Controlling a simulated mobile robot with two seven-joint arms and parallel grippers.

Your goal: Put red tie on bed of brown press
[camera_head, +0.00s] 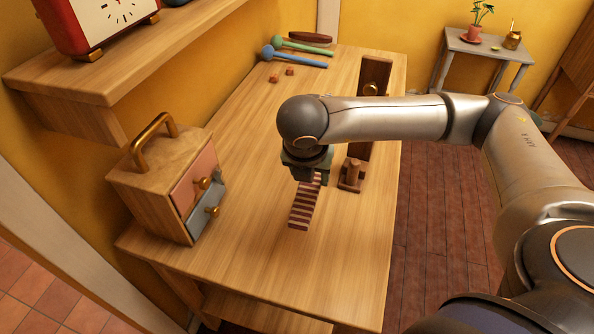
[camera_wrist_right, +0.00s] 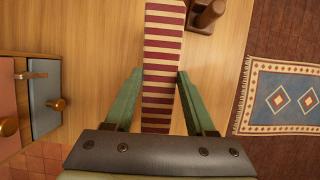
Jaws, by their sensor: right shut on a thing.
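The red tie (camera_head: 302,212) is a flat strip with dark red and cream stripes. In the wrist view, the tie (camera_wrist_right: 163,55) runs between the two green fingers of my right gripper (camera_wrist_right: 160,74). In the head view, my right gripper (camera_head: 311,177) points down, shut on the tie, with part of it extending towards the front; I cannot tell its height over the table. The brown press (camera_head: 375,72) is a long dark piece to the right of the tie, its middle hidden behind my arm. Its near end with a post (camera_wrist_right: 206,14) shows in the wrist view. My left gripper is not in view.
A small wooden drawer box (camera_head: 150,190) with a brass handle stands at the table's left. Blue and green mallet-like things (camera_head: 295,55) and small brown blocks (camera_head: 281,74) lie at the back. A shelf (camera_head: 60,85) overhangs the left. The front table top (camera_head: 260,270) is clear.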

